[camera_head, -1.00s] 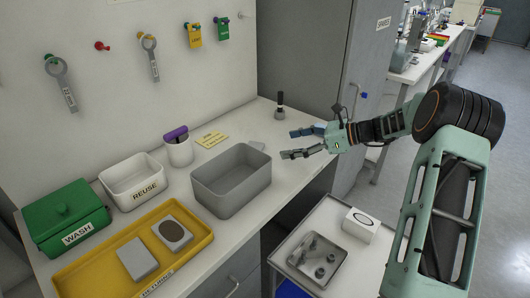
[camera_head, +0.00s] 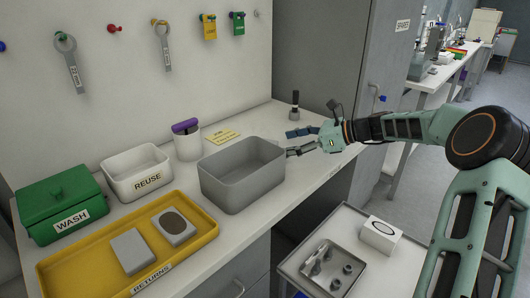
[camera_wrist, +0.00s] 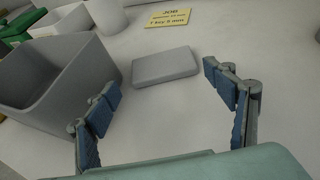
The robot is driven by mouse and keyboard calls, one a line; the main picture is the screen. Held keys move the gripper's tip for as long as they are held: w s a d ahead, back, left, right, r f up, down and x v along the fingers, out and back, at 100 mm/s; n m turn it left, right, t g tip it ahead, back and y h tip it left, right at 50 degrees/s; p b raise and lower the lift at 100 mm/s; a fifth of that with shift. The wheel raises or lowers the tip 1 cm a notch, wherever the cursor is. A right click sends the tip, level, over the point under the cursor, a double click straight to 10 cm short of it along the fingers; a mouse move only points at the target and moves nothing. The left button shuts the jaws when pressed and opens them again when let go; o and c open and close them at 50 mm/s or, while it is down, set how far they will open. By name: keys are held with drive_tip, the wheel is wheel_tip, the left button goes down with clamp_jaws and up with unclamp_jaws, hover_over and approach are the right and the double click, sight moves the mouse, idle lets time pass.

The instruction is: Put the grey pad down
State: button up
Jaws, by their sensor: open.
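A flat grey pad (camera_wrist: 165,66) lies on the white counter in the wrist view, beside the grey bin. It lies beyond my fingertips, and nothing holds it. In the head view I cannot make it out behind the bin. My gripper (camera_wrist: 163,92) is open and empty, with its blue-padded fingers spread wide. In the head view my gripper (camera_head: 291,143) is low over the counter, just right of the bin. A plain grey pad (camera_head: 131,251) and a pad with a dark oval (camera_head: 173,226) lie in the yellow RETURNS tray (camera_head: 200,247).
The grey bin (camera_head: 242,175) stands close to my fingers; it also shows in the wrist view (camera_wrist: 60,95). A yellow JOB card (camera_wrist: 168,17) lies behind the pad. A dark upright tool (camera_head: 295,104) stands at the back. The white REUSE bin (camera_head: 139,174) is farther left.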

drive_tip(key=b+x, duration=0.2)
drive_tip(key=x, duration=0.3)
drive_tip(key=shift+w+a+f, duration=0.15)
drive_tip(key=shift+w+f, duration=0.05)
drive_tip(key=shift+w, duration=0.05)
drive_tip(key=shift+r, duration=0.1)
drive_tip(key=c, duration=0.6)
